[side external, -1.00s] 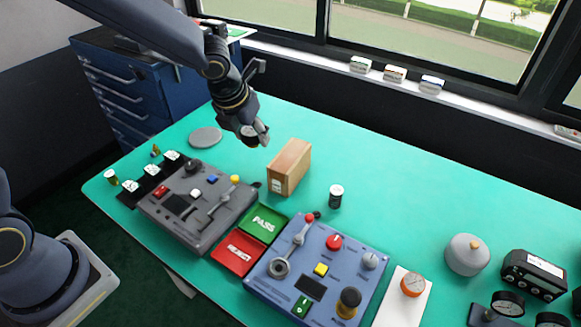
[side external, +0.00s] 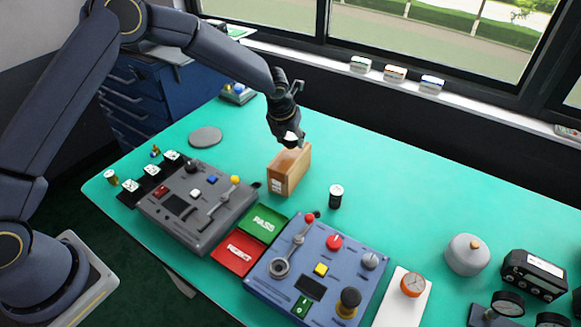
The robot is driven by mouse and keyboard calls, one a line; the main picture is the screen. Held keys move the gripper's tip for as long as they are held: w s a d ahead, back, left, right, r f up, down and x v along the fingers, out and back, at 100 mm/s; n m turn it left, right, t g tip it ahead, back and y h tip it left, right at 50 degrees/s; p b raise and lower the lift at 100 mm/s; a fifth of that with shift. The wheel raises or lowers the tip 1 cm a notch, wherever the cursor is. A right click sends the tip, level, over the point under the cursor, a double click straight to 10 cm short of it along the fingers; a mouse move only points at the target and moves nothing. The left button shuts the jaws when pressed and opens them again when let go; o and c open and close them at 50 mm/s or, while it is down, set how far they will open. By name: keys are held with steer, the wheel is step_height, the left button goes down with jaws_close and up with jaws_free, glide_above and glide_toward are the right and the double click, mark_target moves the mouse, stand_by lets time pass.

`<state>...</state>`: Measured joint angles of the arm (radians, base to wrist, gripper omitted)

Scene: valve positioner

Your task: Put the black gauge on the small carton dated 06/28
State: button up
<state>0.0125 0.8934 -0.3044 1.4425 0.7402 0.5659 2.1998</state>
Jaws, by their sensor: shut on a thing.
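My gripper (side external: 291,132) is shut on a small dark thing with a white face (side external: 291,138), which looks like the black gauge. It is just above the top of a brown carton-like box (side external: 284,172) with a white label; I cannot tell whether they touch. Three small white cartons stand on the windowsill, with green (side external: 361,64), orange (side external: 395,73) and blue (side external: 432,83) markings. Three small white boxes (side external: 152,170) sit on black pads at the left. No date is readable on any of them.
A grey control panel (side external: 215,224) and a blue control panel (side external: 275,291) fill the front, with green PASS and red trays (side external: 238,252) between. A black-and-white canister (side external: 335,197) stands right of the box. More gauges (side external: 508,303) are at the right. The back middle of the table is clear.

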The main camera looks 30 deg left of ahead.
steer(key=shift+f, duration=1.25)
steer(key=shift+s, duration=0.1)
steer(key=shift+f, duration=0.15)
steer(key=o, duration=1.2)
